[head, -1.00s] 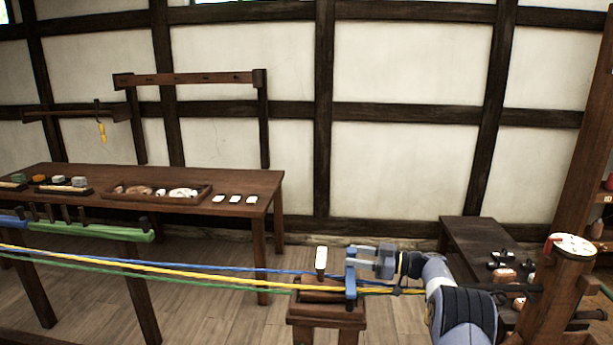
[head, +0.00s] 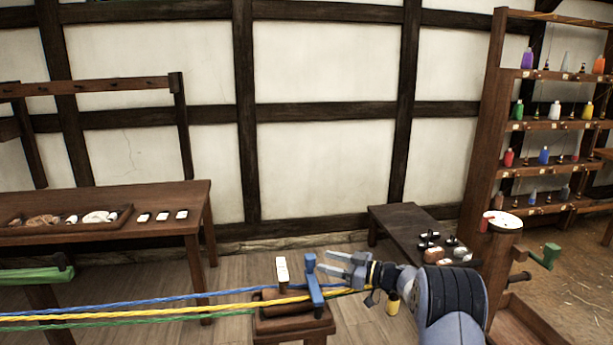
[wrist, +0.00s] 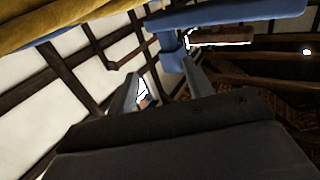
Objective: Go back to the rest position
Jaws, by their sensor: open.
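My gripper (head: 340,263) is open and empty in the head view, its two fingers apart and pointing left. It is close to a blue upright piece (head: 315,282) on a small wooden stand (head: 292,322). In the wrist view the two fingers of my gripper (wrist: 160,90) are apart, with a blue part (wrist: 225,16) just beyond them. The yellow rope (wrist: 60,20) runs large across the upper left there. In the head view I cannot tell whether the fingers touch the blue piece.
Blue, yellow and green ropes (head: 150,313) stretch left from the stand. A low dark bench (head: 395,222) with dark-handled items stands behind my arm. A wooden post with a white round top (head: 502,222) and a bottle shelf (head: 545,125) are at right. A long table (head: 150,194) is at left.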

